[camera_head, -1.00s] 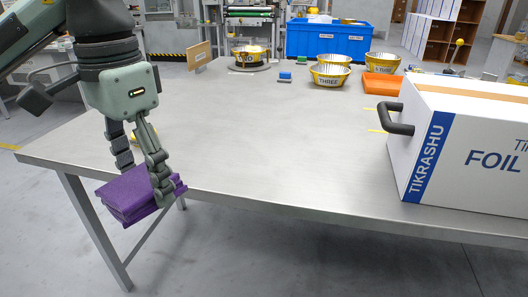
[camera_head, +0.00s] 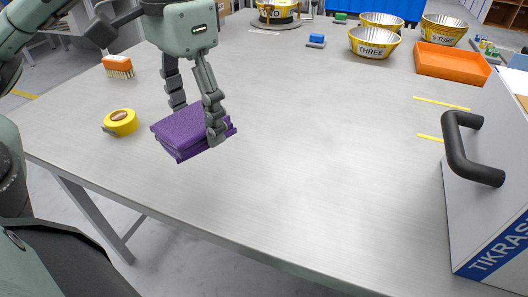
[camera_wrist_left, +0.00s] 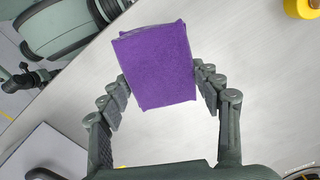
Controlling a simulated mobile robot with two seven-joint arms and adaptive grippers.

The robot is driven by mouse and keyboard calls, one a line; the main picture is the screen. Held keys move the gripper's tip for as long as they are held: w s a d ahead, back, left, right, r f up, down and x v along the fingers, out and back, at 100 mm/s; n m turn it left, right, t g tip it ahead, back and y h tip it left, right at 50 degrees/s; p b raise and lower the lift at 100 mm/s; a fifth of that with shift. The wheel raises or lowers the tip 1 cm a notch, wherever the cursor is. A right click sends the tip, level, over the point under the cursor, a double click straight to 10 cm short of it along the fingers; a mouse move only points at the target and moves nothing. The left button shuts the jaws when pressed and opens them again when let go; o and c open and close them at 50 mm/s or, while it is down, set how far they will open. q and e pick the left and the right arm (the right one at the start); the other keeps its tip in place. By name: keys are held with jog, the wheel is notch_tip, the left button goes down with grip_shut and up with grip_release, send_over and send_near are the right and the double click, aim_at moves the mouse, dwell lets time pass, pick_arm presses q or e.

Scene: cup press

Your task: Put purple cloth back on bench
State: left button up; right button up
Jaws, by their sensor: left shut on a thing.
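The folded purple cloth (camera_head: 190,132) is held between the fingers of my left gripper (camera_head: 196,122) in the head view. It appears over the left part of the metal bench (camera_head: 310,160); I cannot tell whether it touches the top. In the left wrist view the cloth (camera_wrist_left: 158,66) sits between the two fingers of my left gripper (camera_wrist_left: 160,88), with the grey bench top (camera_wrist_left: 262,85) behind it.
A yellow tape measure (camera_head: 121,122) and an orange brush (camera_head: 117,66) lie left of the cloth. A white box with a black handle (camera_head: 470,150) stands at right. Yellow cups (camera_head: 375,42) and an orange tray (camera_head: 452,63) are at the back. The bench middle is clear.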

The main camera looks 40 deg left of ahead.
pick_arm(q)
jog(key=p, duration=0.1)
send_over(261, 170)
notch_tip(261, 170, down, 6)
jog(key=shift+r, duration=0.25)
notch_tip(261, 170, down, 4)
jog(key=shift+r, duration=0.1)
pick_arm(e)
jog(key=f, duration=0.3)
jog(key=shift+s, duration=0.2)
pick_arm(q)
jog(key=shift+f, duration=0.25)
jog(key=shift+f, duration=0.1)
jog(key=o, duration=1.1)
pick_arm(e)
jog(key=shift+r, duration=0.5)
jog(key=shift+w+r, duration=0.1)
